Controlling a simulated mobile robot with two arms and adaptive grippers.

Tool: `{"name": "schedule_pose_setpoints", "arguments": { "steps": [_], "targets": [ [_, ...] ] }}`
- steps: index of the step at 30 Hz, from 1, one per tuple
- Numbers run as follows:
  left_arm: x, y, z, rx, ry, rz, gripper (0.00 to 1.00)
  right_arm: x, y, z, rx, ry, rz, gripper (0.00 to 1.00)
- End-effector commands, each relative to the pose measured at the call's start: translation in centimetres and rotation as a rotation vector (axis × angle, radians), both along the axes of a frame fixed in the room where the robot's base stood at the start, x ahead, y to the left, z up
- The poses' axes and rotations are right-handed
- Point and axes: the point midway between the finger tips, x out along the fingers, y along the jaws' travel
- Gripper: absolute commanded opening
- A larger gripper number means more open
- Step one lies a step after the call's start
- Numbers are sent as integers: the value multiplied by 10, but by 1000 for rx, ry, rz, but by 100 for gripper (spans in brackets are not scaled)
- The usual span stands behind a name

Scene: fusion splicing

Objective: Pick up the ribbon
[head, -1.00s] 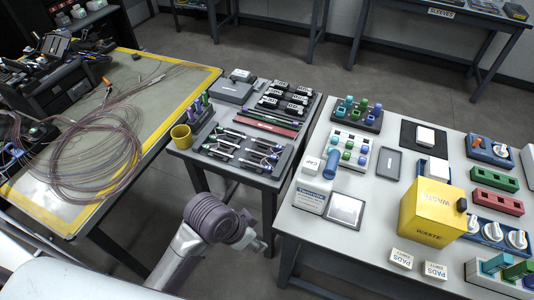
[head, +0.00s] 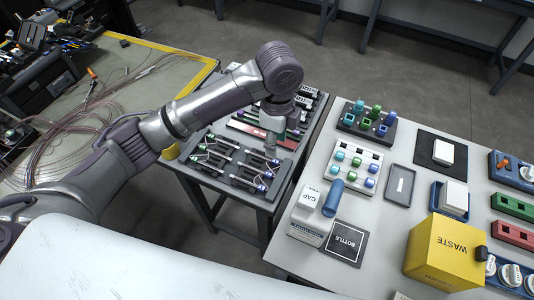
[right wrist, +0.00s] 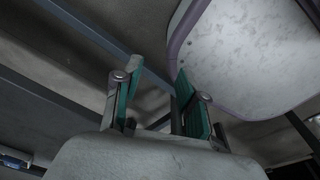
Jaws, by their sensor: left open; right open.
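My left arm reaches in from the left of the head view, over the small middle table. Its gripper (head: 272,140) points down above the right part of the grey tray (head: 230,188), close to the red strip (head: 246,130). The fingertips are small and partly hidden by the wrist, and I see nothing held. Several dark holders with thin pale strands and coloured ends lie in the tray; I cannot tell which piece is the ribbon. My right gripper shows only in the right wrist view (right wrist: 160,100), open and empty, its green-padded fingers apart.
The right table holds a yellow waste box (head: 445,252), a blue cylinder (head: 333,198), a white cap box (head: 308,212) and a bottle mat (head: 345,243). Looped fibres (head: 60,150) lie on the left table, partly behind my arm. A floor gap separates the tables.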

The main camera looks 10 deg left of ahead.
Motion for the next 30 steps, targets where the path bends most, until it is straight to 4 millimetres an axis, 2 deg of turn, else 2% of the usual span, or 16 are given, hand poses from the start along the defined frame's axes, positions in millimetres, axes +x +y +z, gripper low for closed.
{"name": "schedule_pose_setpoints", "arguments": {
  "steps": [2, 4, 9, 13, 17, 23, 30],
  "targets": [
    [0, 1, -6, 5, 5, -5, 46, 7, 0, 1, 0, -9, 0, 41],
    [0, 1, -17, 5, 6, -3, 46, 3, 0, 1, 0, -4, 0, 41],
    [-1, 2, -51, 5, 6, -2, 46, -34, -1, 2, -3, 48, 0, 41],
    [-1, 2, -72, 4, 3, -2, 46, -50, -2, 2, -6, 72, 0, 41],
    [-1, 2, -83, 2, 2, -3, 46, -42, -2, 2, -4, 62, 0, 41],
    [-1, 7, -101, 6, 4, -1, 46, -11, 1, 9, 1, 14, 0, 41],
    [-1, 11, -133, 4, 1, -2, 46, -15, 2, 12, 2, 20, -1, 41]
  ]
}}
